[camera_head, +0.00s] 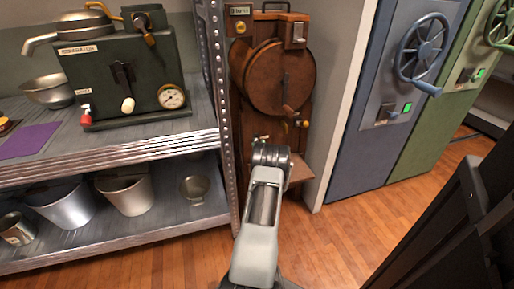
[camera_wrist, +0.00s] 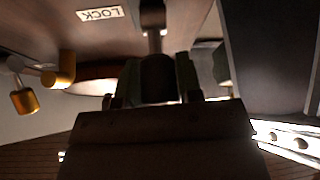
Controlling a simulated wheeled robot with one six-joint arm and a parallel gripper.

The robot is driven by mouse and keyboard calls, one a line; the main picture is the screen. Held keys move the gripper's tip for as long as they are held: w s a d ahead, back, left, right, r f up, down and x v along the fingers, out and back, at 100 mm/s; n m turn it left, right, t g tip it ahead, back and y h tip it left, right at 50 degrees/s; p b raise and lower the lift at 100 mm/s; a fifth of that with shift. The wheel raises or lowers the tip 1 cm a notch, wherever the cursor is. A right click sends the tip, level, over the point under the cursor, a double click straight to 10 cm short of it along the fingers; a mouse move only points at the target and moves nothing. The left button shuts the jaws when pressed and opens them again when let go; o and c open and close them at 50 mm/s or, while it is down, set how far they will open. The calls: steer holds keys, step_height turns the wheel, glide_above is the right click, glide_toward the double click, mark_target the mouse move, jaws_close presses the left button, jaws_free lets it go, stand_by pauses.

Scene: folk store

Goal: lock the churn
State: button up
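The churn (camera_head: 280,80) is a brown wooden drum on an upright wooden frame, right of the metal shelf. In the wrist view, a "LOCK" label (camera_wrist: 100,14) shows upside down on a dark panel. Beside it, a lever (camera_wrist: 153,38) with a short metal shaft and a dark knob points toward my gripper. My gripper (camera_wrist: 158,82) has its two fingers close against both sides of the knob, with no clear gap. In the head view, my arm hides the gripper and this lever in front of the churn's lower part.
Brass knobs (camera_wrist: 62,70) are left of the lever in the wrist view. The shelf (camera_head: 150,148) holds a green machine (camera_head: 125,75) and metal buckets (camera_head: 127,190). Blue (camera_head: 375,130) and green (camera_head: 440,110) wheel-handled doors stand right. Wooden floor (camera_head: 350,240) is clear there.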

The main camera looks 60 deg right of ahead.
steer(key=o, duration=0.4)
steer(key=shift+s+a+f+p, duration=0.1)
steer(key=shift+s+a+p, duration=0.1)
steer(key=shift+p, duration=0.1)
steer(key=s+a+p, duration=0.1)
steer(key=s+a, duration=0.1)
steer(key=s, duration=0.1)
steer(key=s+a+p, duration=0.1)
steer(key=s+a, duration=0.2)
steer(key=s+a+p, duration=0.1)
steer(key=s+a, duration=0.1)
steer(key=s, duration=0.2)
steer(key=shift+a+f, duration=0.2)
